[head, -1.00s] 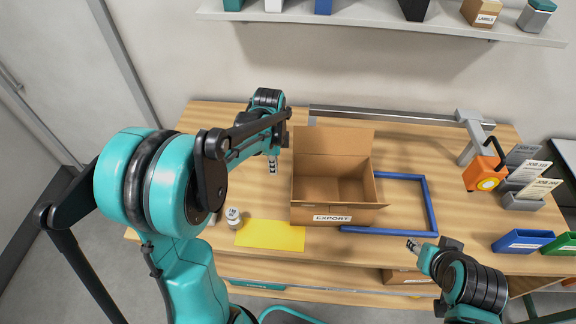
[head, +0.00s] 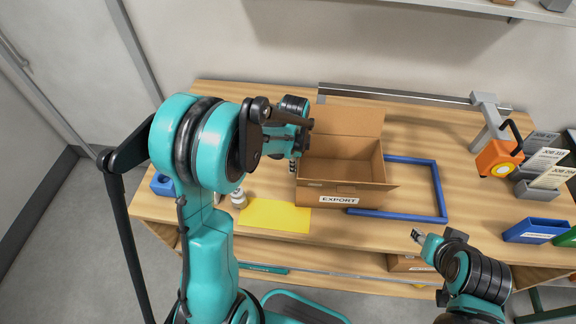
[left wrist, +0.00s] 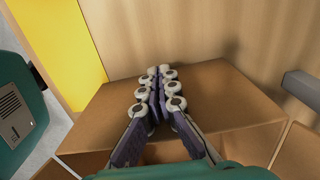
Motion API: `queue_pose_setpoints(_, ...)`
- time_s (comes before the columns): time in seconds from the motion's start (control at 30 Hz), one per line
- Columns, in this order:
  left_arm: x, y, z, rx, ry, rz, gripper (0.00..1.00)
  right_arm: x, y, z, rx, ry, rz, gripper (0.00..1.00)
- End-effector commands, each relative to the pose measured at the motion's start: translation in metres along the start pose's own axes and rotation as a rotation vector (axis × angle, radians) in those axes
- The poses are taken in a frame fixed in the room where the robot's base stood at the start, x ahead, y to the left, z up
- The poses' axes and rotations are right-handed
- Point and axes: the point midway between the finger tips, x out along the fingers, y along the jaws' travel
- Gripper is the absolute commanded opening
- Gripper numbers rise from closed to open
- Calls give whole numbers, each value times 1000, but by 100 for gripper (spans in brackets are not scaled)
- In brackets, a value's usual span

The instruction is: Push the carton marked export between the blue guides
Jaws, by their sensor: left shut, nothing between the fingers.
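The open brown carton (head: 323,197) with a white EXPORT label stands upright on the table at the open left end of the blue guides (head: 442,196). Its right part is level with the near guide's left end; the overlap inside is hard to judge. My left gripper (head: 292,165) is shut and empty, pointing down at the carton's left side. In the left wrist view its closed fingers (left wrist: 160,88) are in front of brown cardboard (left wrist: 225,90); contact cannot be told. My right gripper (head: 417,235) is off the table's front edge, away from the carton; its opening is unclear.
A yellow mat (head: 270,216) and a small white weight-like object (head: 238,199) lie left of the carton. A grey rail (head: 400,94) runs behind it. An orange device (head: 497,157), card holders and a blue bin (head: 535,231) stand right. The guides' inside is clear.

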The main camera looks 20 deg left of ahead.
Motion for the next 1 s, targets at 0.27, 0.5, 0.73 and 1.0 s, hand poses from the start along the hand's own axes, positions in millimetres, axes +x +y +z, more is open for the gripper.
queue_pose_setpoints(0.27, 0, 0, -1, 1, 0, 0, 0, 0, 0, 0, 0, 0, 0, 40)
queue_pose_setpoints(0.5, 0, 0, -50, 8, 0, 0, 0, 3, 0, 2, 0, 0, 0, 40)
queue_pose_setpoints(0.73, 0, 0, -120, 7, 0, 0, 0, 6, 0, 4, 0, 0, 0, 40)
queue_pose_setpoints(1.0, 0, 0, -192, 4, 0, 0, 0, 6, 0, 4, 0, 0, 0, 40)
